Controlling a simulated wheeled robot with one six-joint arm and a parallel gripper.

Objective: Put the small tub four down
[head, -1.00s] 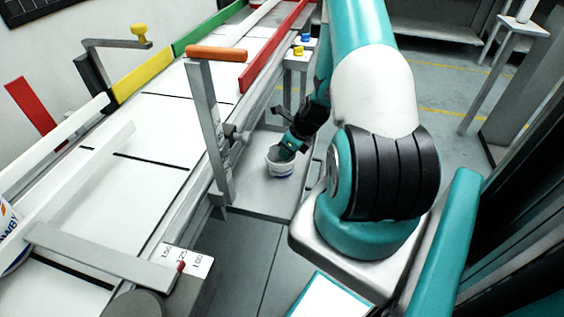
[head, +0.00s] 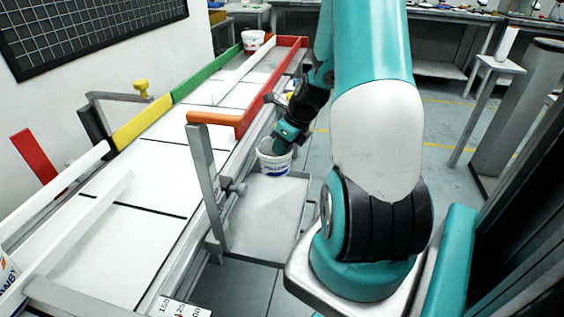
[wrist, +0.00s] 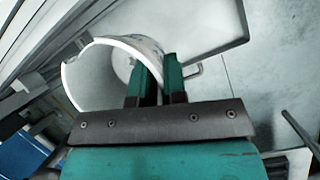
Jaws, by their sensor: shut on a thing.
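A small white tub (head: 275,163) with a blue and red label hangs from my gripper (head: 284,143) in the head view, above a grey shelf (head: 262,212) beside the conveyor. In the wrist view the open mouth of the tub (wrist: 90,75) faces the camera. The fingers of my gripper (wrist: 155,80) are shut on the tub's wall, with one finger inside the rim. Another white tub (head: 253,40) with a red label stands at the far end of the conveyor. No number is readable on either tub.
The white conveyor (head: 140,212) has green, yellow and red side rails. An orange-topped bracket (head: 208,150) rises at its near edge, left of the held tub. A white-topped stand (head: 497,64) is at the right back. The shelf below the tub looks clear.

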